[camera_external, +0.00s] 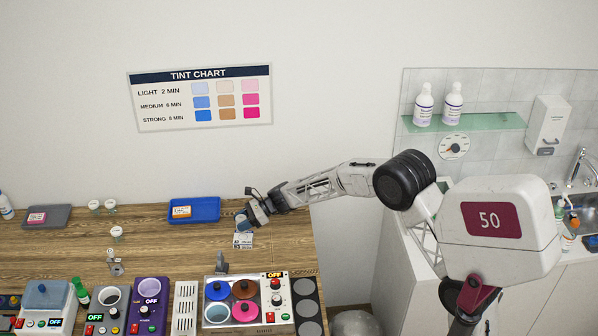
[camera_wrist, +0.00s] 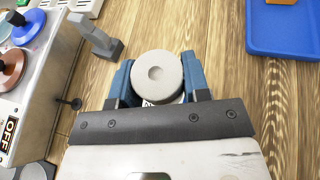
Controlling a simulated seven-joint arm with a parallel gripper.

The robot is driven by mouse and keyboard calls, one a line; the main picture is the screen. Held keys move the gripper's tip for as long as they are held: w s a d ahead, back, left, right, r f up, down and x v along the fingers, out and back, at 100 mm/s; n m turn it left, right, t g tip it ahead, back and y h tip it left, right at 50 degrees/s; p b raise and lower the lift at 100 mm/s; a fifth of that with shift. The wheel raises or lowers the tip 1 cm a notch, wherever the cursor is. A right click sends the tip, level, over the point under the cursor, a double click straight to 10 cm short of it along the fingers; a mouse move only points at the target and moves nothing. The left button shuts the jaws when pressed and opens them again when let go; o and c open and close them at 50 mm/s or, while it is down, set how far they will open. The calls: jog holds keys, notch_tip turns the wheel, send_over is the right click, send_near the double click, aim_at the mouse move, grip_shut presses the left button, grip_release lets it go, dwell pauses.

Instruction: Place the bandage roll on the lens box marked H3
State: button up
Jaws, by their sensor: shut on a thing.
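My gripper (camera_wrist: 157,88) is shut on a pale grey round roll with a dimple in its middle, the bandage roll (camera_wrist: 157,72). The blue fingers press its two sides. In the external view my gripper (camera_external: 243,219) is low over the wooden table near its right end. A small whitish box with dark marks (camera_external: 243,241) lies just below it; its marking is too small to read. In the wrist view a sliver of printed white shows under the roll; the rest is hidden. I cannot tell whether the roll touches the box.
A blue tray (camera_external: 212,207) with an orange-labelled item stands left of my gripper. A grey upright holder (camera_external: 221,263) and a tinting machine with coloured lids (camera_external: 246,300) stand nearer the front. A grey tray (camera_external: 60,214) and several white-capped jars are farther left.

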jog(key=shift+f, duration=1.75)
jog(key=shift+f, duration=0.15)
jog(key=o, duration=0.9)
jog(key=shift+d+r, duration=0.1)
jog(key=shift+r, duration=0.1)
jog(key=v, duration=1.2)
jog(key=shift+f, duration=0.1)
